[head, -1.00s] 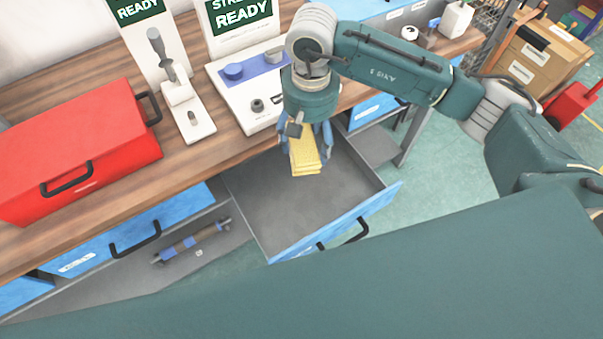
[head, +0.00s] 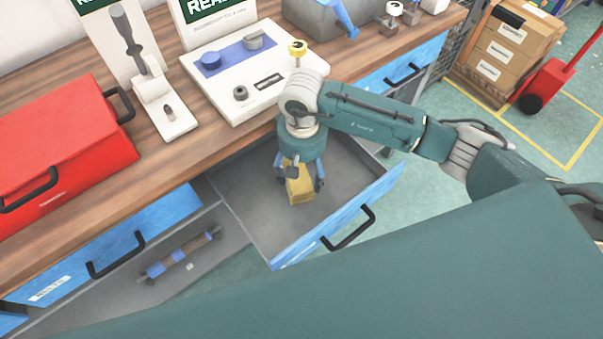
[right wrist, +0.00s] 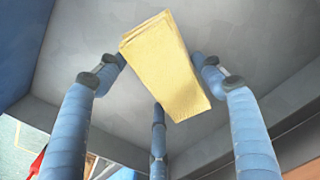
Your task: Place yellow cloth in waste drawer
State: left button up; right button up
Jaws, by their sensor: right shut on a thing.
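The yellow cloth (head: 299,184) is a folded block, held in my right gripper (head: 300,186) inside the open drawer. In the right wrist view the cloth (right wrist: 168,65) sits between the blue fingers of my right gripper (right wrist: 160,75), with the grey drawer floor behind it. I cannot tell whether the cloth touches the floor. The open drawer (head: 260,215) has a grey inside and a blue front with a black handle, and holds nothing else that I see. My left gripper is not in view.
The wooden worktop (head: 150,170) lies beyond the drawer. It bears a red toolbox (head: 60,150) and a white test station (head: 235,85). A lower shelf holds a roller-like tool (head: 180,255). Boxes (head: 505,45) and a red pallet jack (head: 545,85) stand at the far right.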

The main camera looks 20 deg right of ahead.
aim_at(302, 173)
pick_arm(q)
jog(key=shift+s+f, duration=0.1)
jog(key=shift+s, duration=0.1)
pick_arm(e)
jog(key=shift+w+f, duration=0.15)
jog(key=shift+f, duration=0.15)
jog(key=o, duration=1)
jog(key=shift+r+p, duration=0.3)
jog(key=shift+r, duration=0.1)
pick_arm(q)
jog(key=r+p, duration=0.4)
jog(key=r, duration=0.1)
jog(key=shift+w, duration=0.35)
pick_arm(e)
notch_tip(302, 173, up, 12)
jog(key=shift+f, duration=0.2)
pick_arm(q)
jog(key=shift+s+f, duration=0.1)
pick_arm(e)
jog(key=shift+s, duration=0.2)
